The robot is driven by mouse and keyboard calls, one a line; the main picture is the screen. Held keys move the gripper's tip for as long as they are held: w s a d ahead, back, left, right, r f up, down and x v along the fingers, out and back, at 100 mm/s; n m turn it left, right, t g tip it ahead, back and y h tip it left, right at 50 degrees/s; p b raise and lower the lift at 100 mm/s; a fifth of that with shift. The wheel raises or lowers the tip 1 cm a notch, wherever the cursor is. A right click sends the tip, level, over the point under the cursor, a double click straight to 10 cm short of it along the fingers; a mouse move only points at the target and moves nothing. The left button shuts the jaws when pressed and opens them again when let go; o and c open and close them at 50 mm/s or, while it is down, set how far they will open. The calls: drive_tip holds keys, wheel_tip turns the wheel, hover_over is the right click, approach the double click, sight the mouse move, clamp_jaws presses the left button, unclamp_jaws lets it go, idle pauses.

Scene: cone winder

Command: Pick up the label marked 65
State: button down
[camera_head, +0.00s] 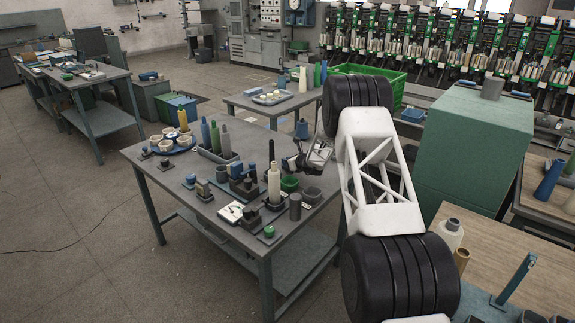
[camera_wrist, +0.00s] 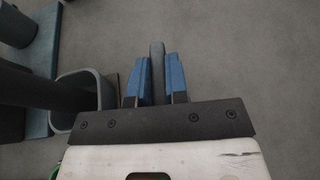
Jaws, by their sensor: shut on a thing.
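My gripper (camera_head: 297,163) is at the right end of the middle table in the head view, low above the things on it. In the wrist view my gripper (camera_wrist: 158,82) has its two blue-padded fingers shut on a thin grey piece (camera_wrist: 157,62), seen nearly edge-on. No face of this piece shows, so I cannot read any number on it. I cannot make out a 65 anywhere in either view. The held piece is too small to tell in the head view.
The table (camera_head: 188,228) is crowded with cones and small blocks. In the wrist view a grey open container (camera_wrist: 68,88) is close at left; the right side is clear.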

drive_tip(key=shift+r, duration=4.95)
